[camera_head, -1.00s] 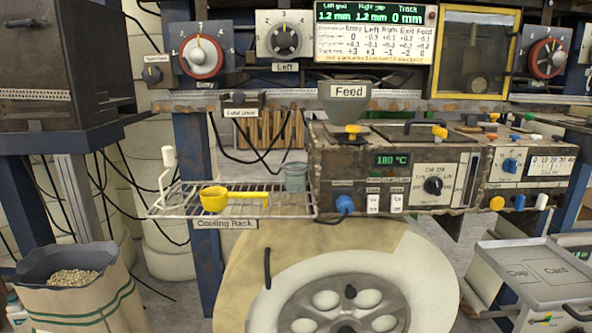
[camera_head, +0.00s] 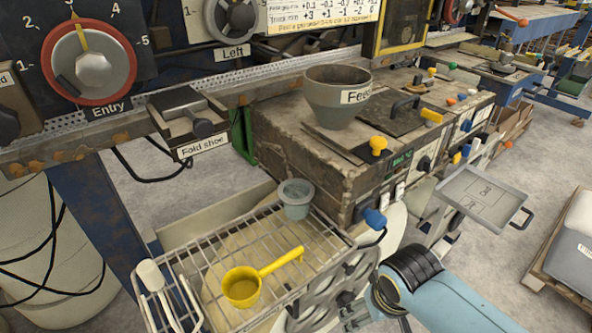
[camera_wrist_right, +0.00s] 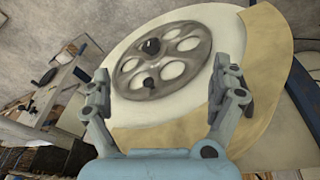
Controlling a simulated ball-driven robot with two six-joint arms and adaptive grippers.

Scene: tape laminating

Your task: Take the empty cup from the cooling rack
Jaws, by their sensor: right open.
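A small grey cup (camera_head: 296,198) stands upright at the back right corner of the wire cooling rack (camera_head: 216,258). A yellow scoop (camera_head: 243,286) with a long handle lies at the rack's front, left of my right gripper. My right gripper (camera_head: 350,305) comes in from the lower right, beside the rack's right edge and apart from the cup. In the right wrist view this gripper (camera_wrist_right: 162,88) is open and empty, with the large wheel beyond its fingers. The cup cannot be made out in that view. My left gripper is not in view.
A worn machine box (camera_head: 300,135) with a Feed hopper (camera_head: 337,98) stands right behind the cup. A blue knob (camera_head: 374,217) juts out near the rack's right side. A grey tray (camera_head: 485,197) is at the right.

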